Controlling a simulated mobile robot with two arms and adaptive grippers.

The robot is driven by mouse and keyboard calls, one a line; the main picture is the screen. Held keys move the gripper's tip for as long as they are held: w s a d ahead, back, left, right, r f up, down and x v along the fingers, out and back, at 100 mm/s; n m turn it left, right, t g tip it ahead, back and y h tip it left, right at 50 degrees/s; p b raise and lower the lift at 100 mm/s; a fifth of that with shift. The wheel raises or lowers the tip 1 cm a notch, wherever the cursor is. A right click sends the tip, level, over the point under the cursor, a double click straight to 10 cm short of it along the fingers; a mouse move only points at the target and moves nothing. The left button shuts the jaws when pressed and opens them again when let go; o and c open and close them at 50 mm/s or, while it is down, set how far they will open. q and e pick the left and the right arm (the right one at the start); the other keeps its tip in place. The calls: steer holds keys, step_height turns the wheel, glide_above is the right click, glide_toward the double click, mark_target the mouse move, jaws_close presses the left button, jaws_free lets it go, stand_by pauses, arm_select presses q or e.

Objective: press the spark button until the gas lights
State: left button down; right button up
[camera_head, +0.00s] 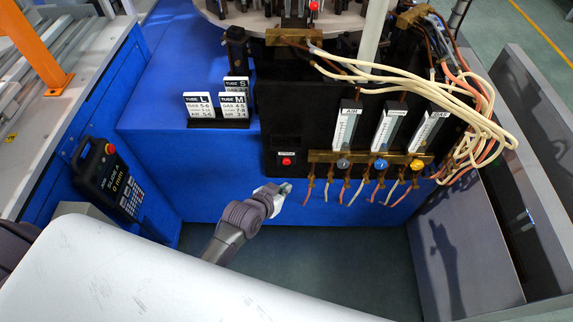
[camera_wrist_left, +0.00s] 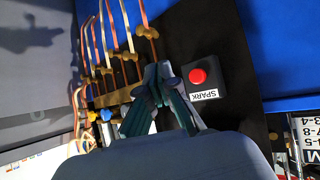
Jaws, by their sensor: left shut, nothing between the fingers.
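The spark button is a red knob (camera_head: 286,161) on a small dark box at the lower left of the black burner panel. In the left wrist view the red button (camera_wrist_left: 198,76) shows above its upside-down SPARK label (camera_wrist_left: 204,95). My left gripper (camera_head: 285,188) is shut and empty, just below the button in the head view. In the wrist view its closed fingertips (camera_wrist_left: 158,74) are beside the button box, apart from the button in the picture. I see no flame. My right gripper is not in view.
Three flow meters with grey (camera_head: 343,163), blue (camera_head: 380,163) and yellow (camera_head: 417,164) knobs stand right of the button. Copper fittings and hoses hang below. Tube-size cards (camera_head: 233,105) stand on the blue surface at left. A handheld control panel (camera_head: 112,180) is further left.

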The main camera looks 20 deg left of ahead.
mark_target(287, 162)
arm_select(q)
steer(key=shift+w+a+b, duration=0.25)
steer(key=shift+w, duration=0.65)
steer(key=shift+w+a+b, duration=0.25)
steer(key=shift+w+a, duration=0.05)
steer(key=shift+w, duration=0.55)
steer(key=shift+w+a+b, duration=0.25)
steer(key=shift+w, duration=0.65)
steer(key=shift+w, duration=0.1)
steer(key=shift+w+a, duration=0.1)
steer(key=shift+w, duration=0.2)
